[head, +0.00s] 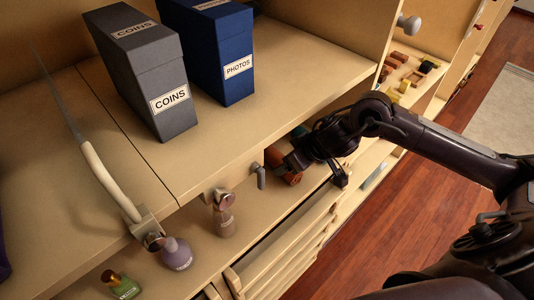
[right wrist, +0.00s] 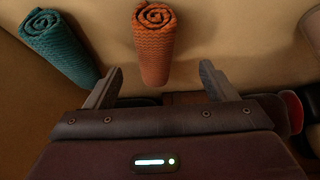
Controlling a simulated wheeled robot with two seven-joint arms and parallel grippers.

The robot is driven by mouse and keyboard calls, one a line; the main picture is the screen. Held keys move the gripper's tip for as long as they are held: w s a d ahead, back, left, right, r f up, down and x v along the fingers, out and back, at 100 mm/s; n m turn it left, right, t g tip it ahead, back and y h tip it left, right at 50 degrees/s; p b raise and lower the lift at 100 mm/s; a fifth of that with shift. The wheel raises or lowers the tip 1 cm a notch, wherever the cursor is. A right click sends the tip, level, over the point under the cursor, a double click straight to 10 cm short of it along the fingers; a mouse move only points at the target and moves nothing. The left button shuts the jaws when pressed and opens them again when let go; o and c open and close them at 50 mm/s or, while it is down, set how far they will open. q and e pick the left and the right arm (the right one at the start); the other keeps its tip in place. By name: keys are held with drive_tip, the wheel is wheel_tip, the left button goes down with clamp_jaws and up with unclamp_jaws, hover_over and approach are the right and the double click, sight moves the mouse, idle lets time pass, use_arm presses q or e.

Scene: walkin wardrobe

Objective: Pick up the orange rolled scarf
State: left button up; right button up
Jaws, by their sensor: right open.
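The orange rolled scarf (right wrist: 153,45) shows in the right wrist view, its spiral end at the top and its length pointing down between my fingers. My right gripper (right wrist: 158,85) is open, with one finger to each side of the scarf's lower end and a gap on both sides. In the head view the orange scarf (head: 280,162) lies on the shelf under the upper board, partly hidden by my right gripper (head: 318,178). My left gripper is not in view.
A teal rolled scarf (right wrist: 58,45) lies left of the orange one. A grey COINS box (head: 145,75) and a blue PHOTOS box (head: 215,50) stand on the upper board (head: 235,140). Bottles (head: 176,253) stand on the lower ledge. An open drawer (head: 285,240) is below my right gripper.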

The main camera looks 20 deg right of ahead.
sight(282, 163)
drive_tip(key=shift+w+f, duration=0.15)
drive_tip(key=shift+f, duration=0.15)
drive_tip(key=shift+w+f, duration=0.2)
drive_tip(key=shift+f, duration=0.4)
drive_tip(key=shift+w+a+f+p, duration=0.2)
drive_tip(key=shift+w+f+p, duration=0.4)
drive_tip(key=shift+w+f, duration=0.15)
drive_tip(key=x, duration=0.2)
drive_tip(key=shift+w+f, duration=0.15)
drive_tip(key=shift+w, duration=0.2)
drive_tip(key=shift+w+f, duration=0.1)
drive_tip(key=shift+f, duration=0.1)
drive_tip(key=c, duration=0.8)
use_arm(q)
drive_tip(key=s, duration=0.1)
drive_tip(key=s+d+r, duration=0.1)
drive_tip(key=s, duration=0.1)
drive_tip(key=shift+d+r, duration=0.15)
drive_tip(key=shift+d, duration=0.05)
use_arm(e)
drive_tip(key=c, duration=0.3)
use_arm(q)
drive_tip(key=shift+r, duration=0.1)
use_arm(e)
drive_tip(key=shift+r, duration=0.15)
drive_tip(key=shift+c, duration=0.2)
